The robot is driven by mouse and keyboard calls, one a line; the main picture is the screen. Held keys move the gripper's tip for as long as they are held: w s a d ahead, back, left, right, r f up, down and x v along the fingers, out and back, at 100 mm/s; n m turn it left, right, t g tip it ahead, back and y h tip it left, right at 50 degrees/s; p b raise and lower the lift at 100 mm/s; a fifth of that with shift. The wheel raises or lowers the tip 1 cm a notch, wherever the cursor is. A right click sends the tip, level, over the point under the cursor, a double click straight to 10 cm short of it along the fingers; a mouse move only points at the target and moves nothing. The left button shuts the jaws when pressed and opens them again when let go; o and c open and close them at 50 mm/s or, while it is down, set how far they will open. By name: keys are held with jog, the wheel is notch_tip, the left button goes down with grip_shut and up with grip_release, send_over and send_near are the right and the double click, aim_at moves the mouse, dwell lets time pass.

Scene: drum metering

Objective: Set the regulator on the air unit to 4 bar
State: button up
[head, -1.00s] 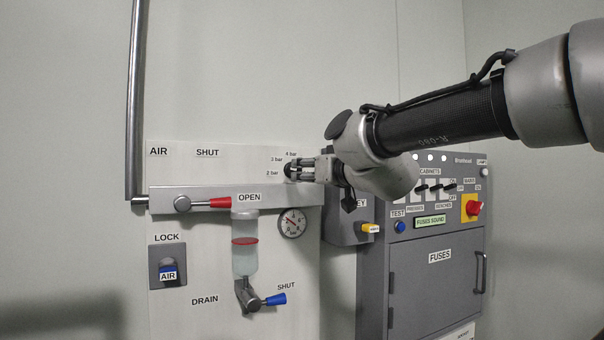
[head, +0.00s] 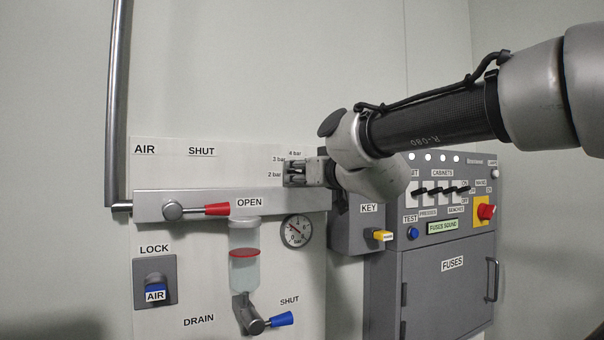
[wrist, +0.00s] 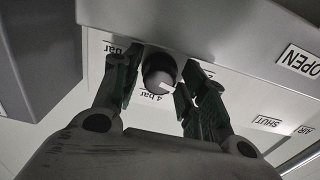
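The air unit panel (head: 165,240) is on the wall at left, with a regulator marked 2 bar, 3 bar and 4 bar (head: 295,153). Its dark round knob (wrist: 158,70) shows in the wrist view with a white mark on the side toward the 4 bar label (wrist: 149,96). My gripper (head: 292,172) is at the knob and hides it in the head view. In the wrist view my gripper (wrist: 160,78) has a finger on each side of the knob and looks open, with a small gap at right. The round gauge (head: 297,230) has a needle pointing up and left; its reading is too small to tell.
A ledge with the red-handled lever (head: 216,210) at OPEN lies close below my gripper. The blue drain handle (head: 281,319), the AIR lock (head: 155,285), the key box (head: 350,238) and the fuse cabinet (head: 440,290) are around it.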

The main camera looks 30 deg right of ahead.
jog(key=c, duration=0.6)
jog(key=shift+o, duration=0.2)
jog(key=shift+m, duration=0.8)
jog(key=o, duration=1)
